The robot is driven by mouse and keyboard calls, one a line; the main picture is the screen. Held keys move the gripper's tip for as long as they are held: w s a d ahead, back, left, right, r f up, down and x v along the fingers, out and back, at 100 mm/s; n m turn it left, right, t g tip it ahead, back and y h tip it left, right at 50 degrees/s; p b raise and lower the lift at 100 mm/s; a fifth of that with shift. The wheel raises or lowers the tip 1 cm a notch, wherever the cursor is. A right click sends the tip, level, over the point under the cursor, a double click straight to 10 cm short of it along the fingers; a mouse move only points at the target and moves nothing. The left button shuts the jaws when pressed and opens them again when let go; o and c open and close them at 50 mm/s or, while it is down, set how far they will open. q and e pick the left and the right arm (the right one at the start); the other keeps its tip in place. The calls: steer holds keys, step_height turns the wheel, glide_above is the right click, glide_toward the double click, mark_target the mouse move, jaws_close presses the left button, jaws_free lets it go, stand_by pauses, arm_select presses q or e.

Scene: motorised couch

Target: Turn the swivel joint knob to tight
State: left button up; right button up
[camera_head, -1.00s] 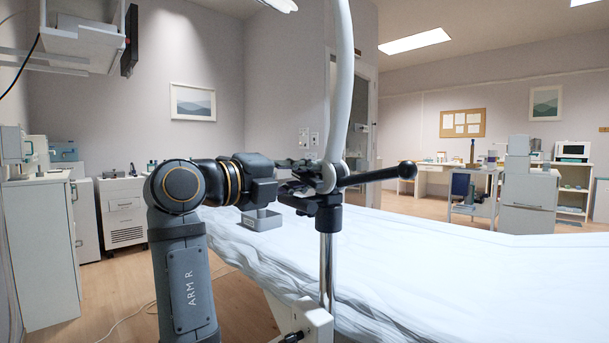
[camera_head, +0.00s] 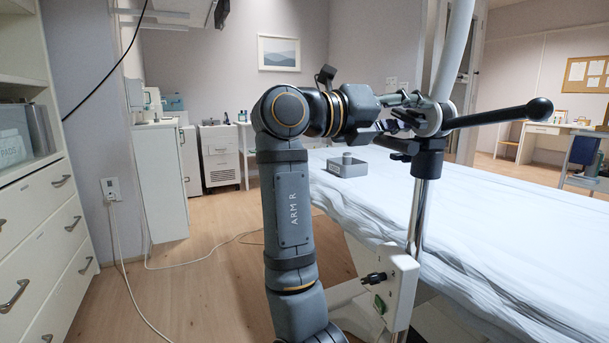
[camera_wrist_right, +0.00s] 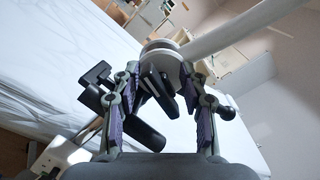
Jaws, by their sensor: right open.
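The swivel joint (camera_head: 432,121) is a pale round hub on a dark clamp atop a chrome pole, joined to a white curved arm. In the right wrist view a black bladed knob (camera_wrist_right: 160,88) shows in front of the pale hub. My right gripper (camera_head: 402,112) is level with the joint, on its left side. In the right wrist view the open fingers (camera_wrist_right: 164,85) stand on either side of the knob, with gaps visible. Whether a finger touches the knob is unclear, and tight or loose markings cannot be seen. My left gripper is out of view.
A long black lever (camera_head: 495,115) with a ball end sticks out right of the joint. The pole (camera_head: 418,215) rises from a white bracket (camera_head: 400,290) beside the sheeted couch (camera_head: 480,215). Drawers (camera_head: 40,235) stand at left.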

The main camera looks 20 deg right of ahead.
steer(key=shift+a, duration=1.2)
steer(key=a+b, duration=0.8)
steer(key=b, duration=0.6)
steer(key=w+d+f+n+t+p, duration=0.1)
steer(key=w+f+n+t+p, duration=0.1)
steer(key=w+n+p, duration=0.5)
steer(key=w+d+f+n+t+p, duration=0.1)
steer(key=w+f+n+t+p, duration=0.2)
steer(key=w, duration=0.6)
steer(key=w+f+n+t+y+p, duration=0.3)
steer(key=w+f+n+p, duration=0.4)
steer(key=w+f+n, duration=0.5)
steer(key=shift+y, duration=0.5)
